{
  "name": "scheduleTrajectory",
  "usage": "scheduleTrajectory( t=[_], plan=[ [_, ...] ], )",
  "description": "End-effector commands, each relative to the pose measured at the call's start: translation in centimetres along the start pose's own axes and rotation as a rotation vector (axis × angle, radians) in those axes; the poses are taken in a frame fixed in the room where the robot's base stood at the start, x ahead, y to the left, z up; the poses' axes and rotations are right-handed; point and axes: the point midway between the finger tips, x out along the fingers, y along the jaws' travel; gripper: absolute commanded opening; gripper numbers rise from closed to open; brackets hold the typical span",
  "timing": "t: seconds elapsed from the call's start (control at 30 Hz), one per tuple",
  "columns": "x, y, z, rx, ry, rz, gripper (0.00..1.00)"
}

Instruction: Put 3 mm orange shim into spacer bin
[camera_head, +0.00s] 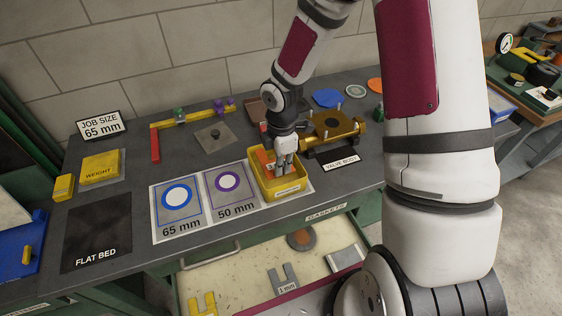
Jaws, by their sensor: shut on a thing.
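My gripper (284,168) points down into the yellow bin (290,191) on the bench, to the right of the 50 mm mat. It is shut on an orange shim (264,160), which shows at the left of the fingers inside the bin. Part of the shim is hidden behind the fingers. I cannot tell whether the shim touches the bin floor. The label on the bin's front is too small to read.
An open drawer (255,270) below the bench holds shims and a round gasket. A brass valve body (331,125) stands just right of the bin. The 65 mm and 50 mm mats (206,224) lie left. The flat bed (97,230) is bare.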

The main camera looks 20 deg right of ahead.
Motion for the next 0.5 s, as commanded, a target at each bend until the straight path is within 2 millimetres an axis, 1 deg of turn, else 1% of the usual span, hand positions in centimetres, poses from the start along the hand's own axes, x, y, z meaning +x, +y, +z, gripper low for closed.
scheduleTrajectory(
  t=[0.5],
  plan=[
    [1.9,0.0,0.0,-0.002,-0.001,-0.001,0.00]
  ],
)
